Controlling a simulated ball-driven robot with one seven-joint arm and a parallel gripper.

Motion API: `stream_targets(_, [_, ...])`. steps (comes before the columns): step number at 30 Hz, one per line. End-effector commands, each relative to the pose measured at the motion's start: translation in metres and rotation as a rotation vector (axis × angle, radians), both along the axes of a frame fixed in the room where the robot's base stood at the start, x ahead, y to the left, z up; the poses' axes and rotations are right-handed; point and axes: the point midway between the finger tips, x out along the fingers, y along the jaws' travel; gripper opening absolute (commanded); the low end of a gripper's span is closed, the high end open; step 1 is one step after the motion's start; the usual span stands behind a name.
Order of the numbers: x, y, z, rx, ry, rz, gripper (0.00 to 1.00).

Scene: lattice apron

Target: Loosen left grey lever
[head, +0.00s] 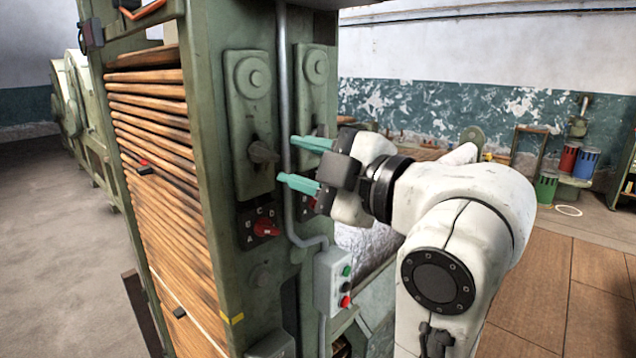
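The left grey lever (262,153) is a dark grey handle on the left green plate (245,105) of the machine's front post. It looks roughly level and points to the right. My gripper (290,162) has two teal fingers, spread apart with nothing visible between them. The fingers point left toward the post, just right of the left lever. I see no contact with the lever.
A grey vertical pipe (284,90) runs between the plates, close to my fingers. Below the left plate is a red rotary switch (266,227). A grey button box (333,281) hangs lower right. Stacked wooden slats (160,190) fill the machine's left side. Floor at the far left is open.

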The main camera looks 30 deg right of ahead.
Motion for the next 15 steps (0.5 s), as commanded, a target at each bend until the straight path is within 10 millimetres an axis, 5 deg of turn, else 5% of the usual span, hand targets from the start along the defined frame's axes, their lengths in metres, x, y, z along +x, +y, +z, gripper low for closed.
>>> stream_targets(15, [-0.016,-0.005,-0.005,0.000,-0.004,-0.001,0.39])
